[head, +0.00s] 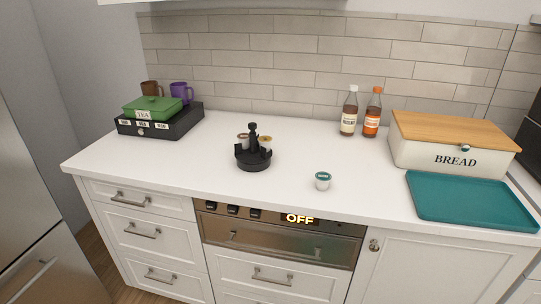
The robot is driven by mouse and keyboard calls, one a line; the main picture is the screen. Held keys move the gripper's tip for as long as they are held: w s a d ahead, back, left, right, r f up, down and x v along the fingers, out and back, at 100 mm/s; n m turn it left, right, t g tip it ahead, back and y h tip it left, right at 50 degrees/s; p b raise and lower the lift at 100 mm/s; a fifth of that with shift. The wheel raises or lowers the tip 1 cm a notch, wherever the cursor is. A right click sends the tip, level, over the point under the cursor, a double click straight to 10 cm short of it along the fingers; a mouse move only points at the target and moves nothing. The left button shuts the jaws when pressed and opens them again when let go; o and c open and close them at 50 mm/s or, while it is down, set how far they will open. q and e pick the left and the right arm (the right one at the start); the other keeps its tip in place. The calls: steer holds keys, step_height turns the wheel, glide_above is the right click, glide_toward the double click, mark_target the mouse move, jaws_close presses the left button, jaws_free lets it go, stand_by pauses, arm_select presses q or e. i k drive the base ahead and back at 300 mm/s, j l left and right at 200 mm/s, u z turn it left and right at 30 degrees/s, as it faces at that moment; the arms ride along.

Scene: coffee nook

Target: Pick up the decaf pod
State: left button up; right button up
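A small pod (323,181) with a white body and a teal-green lid stands alone on the white counter, near the front edge and right of the middle. Its label is too small to read. A black pod carousel (253,162) stands to its left and holds a brown-topped pod (243,139) and a yellow-topped pod (266,142); other slots are partly hidden. Neither of my grippers shows in the head view.
A black drawer box (179,124) carries a green tea box (146,106) and mugs at the back left. Two syrup bottles (349,112) stand by the back wall. A bread box (447,155) and teal tray (468,200) occupy the right. Counter around the loose pod is clear.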

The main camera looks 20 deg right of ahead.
mark_target(323, 178)
steer(key=l+z, duration=0.25)
steer(key=l, duration=0.45)
steer(key=l+z, duration=0.3)
steer(key=l, duration=0.35)
steer(key=k, duration=0.05)
